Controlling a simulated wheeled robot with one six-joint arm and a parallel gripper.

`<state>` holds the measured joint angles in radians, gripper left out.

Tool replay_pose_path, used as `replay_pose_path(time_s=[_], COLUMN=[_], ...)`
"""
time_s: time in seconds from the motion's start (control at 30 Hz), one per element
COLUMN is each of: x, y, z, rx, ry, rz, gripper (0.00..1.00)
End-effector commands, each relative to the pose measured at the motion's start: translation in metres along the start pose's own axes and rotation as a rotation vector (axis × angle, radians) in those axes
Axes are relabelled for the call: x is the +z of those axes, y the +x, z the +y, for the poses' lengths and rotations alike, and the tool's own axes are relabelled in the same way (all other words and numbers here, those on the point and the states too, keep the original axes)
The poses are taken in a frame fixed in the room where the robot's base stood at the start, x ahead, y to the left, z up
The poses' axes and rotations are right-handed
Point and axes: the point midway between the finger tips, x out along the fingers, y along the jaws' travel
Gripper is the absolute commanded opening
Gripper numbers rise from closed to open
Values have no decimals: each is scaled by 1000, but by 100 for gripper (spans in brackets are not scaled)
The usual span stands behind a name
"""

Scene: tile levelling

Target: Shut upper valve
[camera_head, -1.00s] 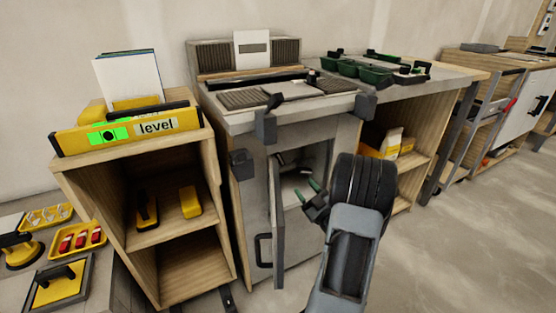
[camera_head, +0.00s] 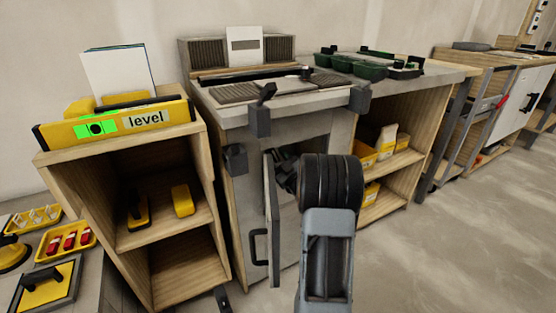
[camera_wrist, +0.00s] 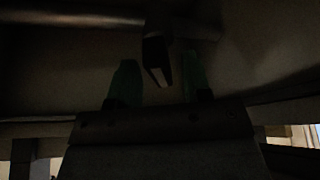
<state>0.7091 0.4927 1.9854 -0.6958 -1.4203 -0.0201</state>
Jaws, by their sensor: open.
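In the wrist view, my gripper (camera_wrist: 160,76) is open, with its two green fingers apart. A dark lever with a pale edge, which looks like the upper valve's handle (camera_wrist: 156,62), hangs between the fingers, with gaps on both sides. A pipe (camera_wrist: 75,18) runs across the top of that dark view. In the head view, my arm reaches into the cabinet (camera_head: 242,190) through its open door (camera_head: 270,225). My fingertips and the valve are hidden there. The view is too dark to tell the valve's exact position.
The open door stands close to the left of my arm. A wooden shelf (camera_head: 195,240) with a yellow level (camera_head: 115,122) on top is further left. A worktop with green bins (camera_head: 365,70) is above right. The floor (camera_head: 450,240) at right is clear.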

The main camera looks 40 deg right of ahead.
Motion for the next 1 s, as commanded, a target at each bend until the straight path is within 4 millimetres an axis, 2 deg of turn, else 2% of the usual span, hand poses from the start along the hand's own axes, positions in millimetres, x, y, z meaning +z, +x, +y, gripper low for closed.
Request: replay_pose_path(time_s=[0.2, 0.67, 0.8, 1.0], x=[0, 0, 0, 0], y=[0, 0, 0, 0], z=[0, 0, 0, -1], rx=[0, 1, 5, 54], ry=[0, 0, 12, 128], rz=[-1, -1, -1, -2], gripper=[44, 0, 0, 0])
